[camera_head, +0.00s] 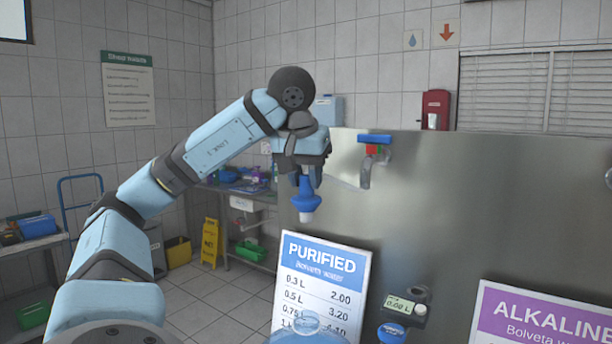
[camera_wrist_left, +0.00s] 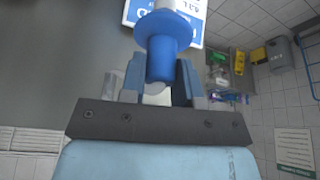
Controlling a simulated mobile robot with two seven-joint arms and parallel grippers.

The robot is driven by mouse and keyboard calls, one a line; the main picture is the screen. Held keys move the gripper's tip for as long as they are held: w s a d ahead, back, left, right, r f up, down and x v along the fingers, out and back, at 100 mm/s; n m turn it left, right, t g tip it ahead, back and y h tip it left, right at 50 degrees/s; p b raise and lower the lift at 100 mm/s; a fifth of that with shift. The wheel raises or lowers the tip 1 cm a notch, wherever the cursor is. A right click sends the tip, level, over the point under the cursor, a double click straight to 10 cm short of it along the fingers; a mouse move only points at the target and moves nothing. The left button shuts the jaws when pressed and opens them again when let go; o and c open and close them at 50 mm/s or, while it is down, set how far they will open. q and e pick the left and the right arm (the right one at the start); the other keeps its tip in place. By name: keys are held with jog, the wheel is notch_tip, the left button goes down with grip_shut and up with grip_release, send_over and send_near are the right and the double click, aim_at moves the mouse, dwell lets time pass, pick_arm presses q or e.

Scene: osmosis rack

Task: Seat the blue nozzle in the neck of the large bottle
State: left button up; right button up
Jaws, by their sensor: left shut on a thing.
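My left gripper (camera_head: 304,174) is shut on the blue nozzle (camera_head: 306,200), which hangs roughly upright with its pale tip down. The rest of the bottle is cut off. My right gripper is not in view.
A PURIFIED price sign (camera_head: 322,270) stands close behind the bottle. An ALKALINE sign (camera_head: 545,315) stands at right. A yellow floor sign (camera_head: 210,243) is far behind.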

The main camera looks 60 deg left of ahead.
aim_at(305, 199)
pick_arm(q)
jog(key=shift+f+b, duration=2.3)
jog(key=shift+f, duration=0.3)
jog(key=shift+f+b, duration=1.85)
jog(key=shift+f, duration=0.15)
notch_tip(305, 199, down, 12)
jog(key=b, duration=1.1)
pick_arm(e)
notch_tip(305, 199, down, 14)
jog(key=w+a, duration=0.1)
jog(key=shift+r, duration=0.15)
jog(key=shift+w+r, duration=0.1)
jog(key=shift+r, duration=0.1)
